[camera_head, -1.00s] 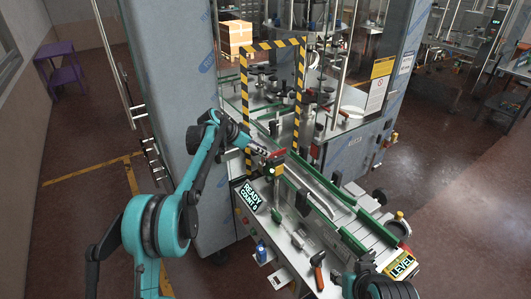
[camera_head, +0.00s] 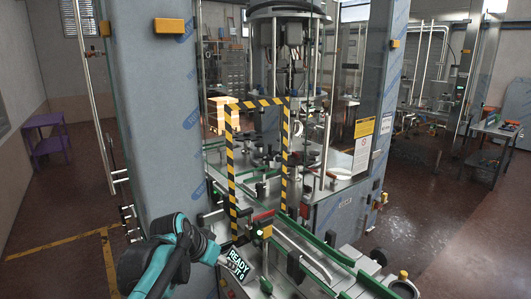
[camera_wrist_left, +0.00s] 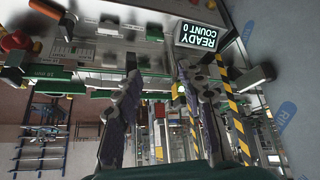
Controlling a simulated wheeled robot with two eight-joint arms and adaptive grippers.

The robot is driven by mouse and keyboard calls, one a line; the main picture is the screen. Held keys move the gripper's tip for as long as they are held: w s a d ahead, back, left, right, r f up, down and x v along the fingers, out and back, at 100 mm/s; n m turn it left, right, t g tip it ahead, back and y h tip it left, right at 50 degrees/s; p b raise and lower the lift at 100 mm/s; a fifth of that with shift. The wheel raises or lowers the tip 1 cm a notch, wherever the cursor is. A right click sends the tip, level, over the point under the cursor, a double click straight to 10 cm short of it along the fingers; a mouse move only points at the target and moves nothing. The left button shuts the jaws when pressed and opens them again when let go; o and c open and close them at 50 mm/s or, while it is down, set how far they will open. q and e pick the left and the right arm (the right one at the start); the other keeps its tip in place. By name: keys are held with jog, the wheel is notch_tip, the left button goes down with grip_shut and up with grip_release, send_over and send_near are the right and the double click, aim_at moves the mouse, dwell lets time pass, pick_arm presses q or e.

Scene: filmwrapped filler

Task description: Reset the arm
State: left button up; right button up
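My teal left arm comes in at the lower left of the head view. Its gripper (camera_head: 222,260) is beside the READY display (camera_head: 238,265), close to the front of the filling machine. In the left wrist view the two fingers of this gripper (camera_wrist_left: 159,75) stand well apart with nothing between them. The display reading READY, COUNT 0 (camera_wrist_left: 198,36) also shows there, beyond the fingertips. My right arm and gripper are not in view.
A yellow-and-black striped frame (camera_head: 230,180) stands over the conveyor (camera_head: 315,250). A grey column (camera_head: 155,120) rises behind my left arm. A purple stand (camera_head: 47,140) is at the far left. The floor between stand and column is clear.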

pick_arm(q)
jog(key=s+a+f+n+y+b, duration=0.1)
jog(key=s+a+f+n+b, duration=0.1)
jog(key=s+f, duration=0.8)
jog(key=s+a+f+n+t+y+b, duration=0.1)
jog(key=s+a+f+n+y+b, duration=0.1)
jog(key=s+f+b, duration=0.4)
jog(key=s+a+f+n, duration=0.1)
jog(key=s+f, duration=0.2)
jog(key=s, duration=0.4)
jog(key=shift+a+f, duration=0.35)
jog(key=shift+a, duration=0.05)
jog(key=shift+o, duration=0.2)
